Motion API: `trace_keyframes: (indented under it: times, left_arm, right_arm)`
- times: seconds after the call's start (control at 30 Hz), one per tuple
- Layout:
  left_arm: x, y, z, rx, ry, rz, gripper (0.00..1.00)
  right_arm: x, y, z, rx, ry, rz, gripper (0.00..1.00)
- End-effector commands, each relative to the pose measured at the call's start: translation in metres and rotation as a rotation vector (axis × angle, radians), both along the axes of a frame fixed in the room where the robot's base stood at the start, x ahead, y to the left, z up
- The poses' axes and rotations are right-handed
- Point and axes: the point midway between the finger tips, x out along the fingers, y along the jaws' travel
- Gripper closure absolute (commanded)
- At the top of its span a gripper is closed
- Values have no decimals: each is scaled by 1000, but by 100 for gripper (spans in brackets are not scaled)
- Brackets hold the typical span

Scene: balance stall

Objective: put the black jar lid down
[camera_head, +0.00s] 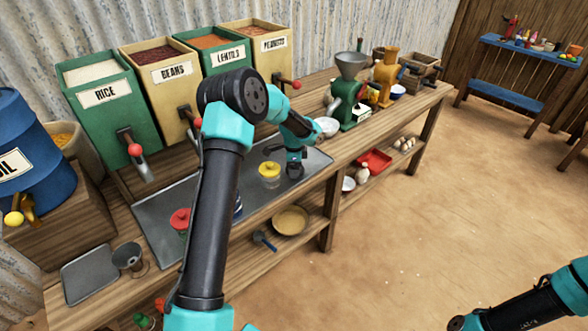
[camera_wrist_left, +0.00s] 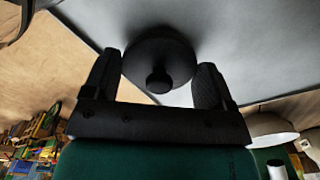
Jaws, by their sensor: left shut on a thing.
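The black jar lid (camera_wrist_left: 158,62), round with a small knob, sits between the two fingers of my left gripper (camera_wrist_left: 160,88) in the left wrist view. The gripper is shut on it. In the head view my left gripper (camera_head: 294,170) is low over the right part of the grey metal tray (camera_head: 310,162), just right of a jar with a yellow lid (camera_head: 270,169). The lid is hard to separate from the dark fingers there, and I cannot tell whether it touches the tray. My right gripper is out of view.
A red-lidded jar (camera_head: 180,219) stands farther left on the tray. A white bowl (camera_head: 327,126) and green grinder (camera_head: 345,100) stand to the right. Labelled bins with spouts, such as the rice bin (camera_head: 108,105), line the back. My left arm hides part of the tray.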

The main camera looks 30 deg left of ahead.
Motion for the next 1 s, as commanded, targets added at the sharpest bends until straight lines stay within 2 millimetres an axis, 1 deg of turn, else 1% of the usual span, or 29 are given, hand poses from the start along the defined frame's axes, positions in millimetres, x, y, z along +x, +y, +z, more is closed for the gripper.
trace_keyframes:
  times: [0.03,0.13,0.53,0.57,0.63,0.67,0.9,1.0]
  left_arm:
    - [0,0,-7,-1,1,1,43]
    - [0,0,-13,0,-1,1,43]
    - [0,0,-17,0,-1,0,43]
    - [0,0,-16,0,-1,0,20]
    - [0,0,-16,0,-1,0,13]
    - [0,0,-16,0,-1,0,11]
    - [0,0,-16,0,-1,0,11]
    - [0,0,-12,-1,-3,0,11]
  right_arm:
    - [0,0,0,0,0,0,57]
    - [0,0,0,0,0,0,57]
    - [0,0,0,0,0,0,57]
    - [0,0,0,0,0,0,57]
    - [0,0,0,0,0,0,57]
    - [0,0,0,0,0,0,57]
    - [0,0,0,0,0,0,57]
    - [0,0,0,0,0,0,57]
